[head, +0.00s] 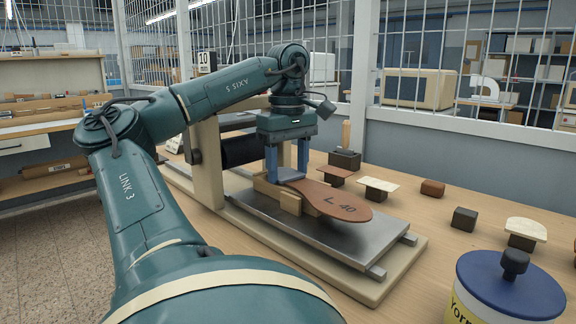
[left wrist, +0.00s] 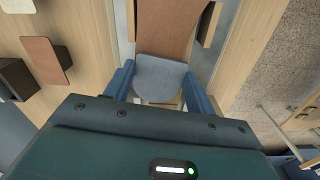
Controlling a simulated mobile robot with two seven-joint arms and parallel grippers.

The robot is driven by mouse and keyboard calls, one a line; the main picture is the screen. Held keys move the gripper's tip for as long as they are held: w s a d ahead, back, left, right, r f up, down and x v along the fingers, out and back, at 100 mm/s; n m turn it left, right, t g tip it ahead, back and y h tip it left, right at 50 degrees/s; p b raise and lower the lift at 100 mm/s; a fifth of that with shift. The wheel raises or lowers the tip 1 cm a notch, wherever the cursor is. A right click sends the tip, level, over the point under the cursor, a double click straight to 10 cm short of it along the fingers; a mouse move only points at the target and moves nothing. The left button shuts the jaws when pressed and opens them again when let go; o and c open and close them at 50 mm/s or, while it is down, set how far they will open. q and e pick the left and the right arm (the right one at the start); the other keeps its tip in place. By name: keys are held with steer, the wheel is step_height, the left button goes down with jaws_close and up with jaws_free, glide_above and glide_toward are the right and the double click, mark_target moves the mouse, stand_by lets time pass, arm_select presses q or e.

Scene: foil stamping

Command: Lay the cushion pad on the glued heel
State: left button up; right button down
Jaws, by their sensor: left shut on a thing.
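The brown sole (head: 335,200), marked "L 40", lies on the metal plate (head: 262,212) between wooden blocks. It also shows in the left wrist view (left wrist: 165,30). The cushion pad (left wrist: 160,78) is grey and rounded, and sits between my left gripper's blue fingers, over the heel end of the sole. In the head view the pad (head: 288,174) shows low between the fingertips. My left gripper (head: 287,172) points down and is shut on the pad's sides. The heel surface and its glue are hidden under the pad. I cannot tell whether pad and heel touch. My right gripper is not in view.
Wooden blocks (head: 290,203) flank the sole. A dark roller (head: 240,149) on a beige frame stands left of the gripper. Several small pads on dark blocks (head: 378,187) stand right of the plate. A blue-lidded jar (head: 510,285) is at the front right.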

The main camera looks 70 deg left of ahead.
arm_select(q)
steer(key=shift+f, duration=0.1)
steer(key=o, duration=1)
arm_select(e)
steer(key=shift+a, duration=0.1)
arm_select(q)
step_height(320, 180, up, 13)
steer(key=p, duration=0.5)
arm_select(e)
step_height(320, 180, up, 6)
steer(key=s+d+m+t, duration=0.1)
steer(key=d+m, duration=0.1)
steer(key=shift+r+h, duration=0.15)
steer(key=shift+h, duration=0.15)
arm_select(q)
steer(key=shift+p, duration=0.3)
